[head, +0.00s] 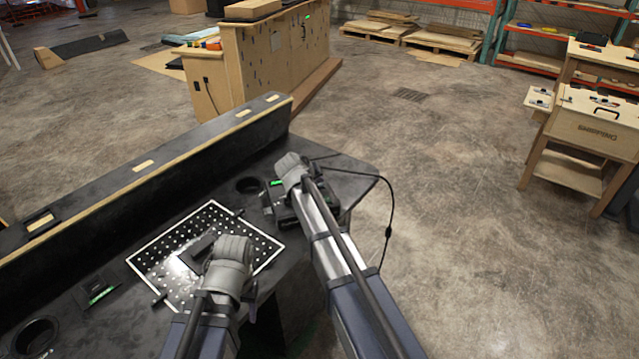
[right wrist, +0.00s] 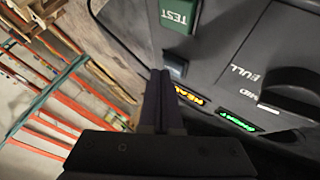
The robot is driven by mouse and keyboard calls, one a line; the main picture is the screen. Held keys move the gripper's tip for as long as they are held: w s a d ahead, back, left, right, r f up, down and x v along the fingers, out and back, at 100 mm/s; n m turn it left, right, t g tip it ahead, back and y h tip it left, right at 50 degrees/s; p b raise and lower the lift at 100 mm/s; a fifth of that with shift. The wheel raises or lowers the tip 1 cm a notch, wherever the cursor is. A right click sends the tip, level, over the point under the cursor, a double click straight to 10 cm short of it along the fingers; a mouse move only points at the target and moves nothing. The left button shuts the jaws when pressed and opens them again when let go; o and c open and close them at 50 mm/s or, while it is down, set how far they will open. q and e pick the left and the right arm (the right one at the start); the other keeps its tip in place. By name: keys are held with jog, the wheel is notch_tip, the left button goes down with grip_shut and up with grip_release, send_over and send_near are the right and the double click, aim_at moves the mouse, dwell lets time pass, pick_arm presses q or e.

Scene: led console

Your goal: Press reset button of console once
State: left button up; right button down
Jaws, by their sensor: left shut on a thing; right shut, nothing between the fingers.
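The dark console (right wrist: 222,50) fills much of the right wrist view. It has a green TEST button (right wrist: 178,12), a small blue-grey button (right wrist: 175,62) with no readable label, and a black knob (right wrist: 295,90). My right gripper (right wrist: 160,74) is shut and empty, its fingertips right beside the blue-grey button; contact cannot be told. In the head view the console (head: 285,216) is partly hidden under my right arm. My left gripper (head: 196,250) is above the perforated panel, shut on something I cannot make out.
The perforated panel (head: 190,222) lies on the black table (head: 335,180), with a raised ledge (head: 150,170) behind it. A black cable (head: 389,205) hangs off the right edge. A wooden stand (head: 590,125) is far right.

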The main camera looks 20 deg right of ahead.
pick_arm(q)
jog(key=shift+s+a+f, duration=0.15)
jog(key=shift+s+f, duration=0.15)
jog(key=shift+s, duration=0.05)
pick_arm(e)
jog(key=shift+w+a+f, duration=0.25)
jog(key=shift+w+f, duration=0.05)
jog(key=shift+w, duration=0.1)
pick_arm(q)
jog(key=shift+r+p, duration=0.15)
jog(key=shift+p, duration=0.15)
pick_arm(e)
jog(key=shift+r, duration=0.1)
pick_arm(q)
jog(key=shift+w+r+p, duration=0.2)
jog(key=shift+r+p, duration=0.3)
jog(key=shift+p, duration=0.1)
pick_arm(e)
jog(key=shift+w+r, duration=0.2)
jog(key=shift+r, duration=0.2)
pick_arm(q)
jog(key=r+p, duration=0.4)
jog(key=shift+w+r, duration=0.1)
jog(key=shift+w, duration=0.1)
pick_arm(e)
notch_tip(320, 180, up, 4)
jog(key=shift+r, duration=0.2)
jog(key=shift+f, duration=0.1)
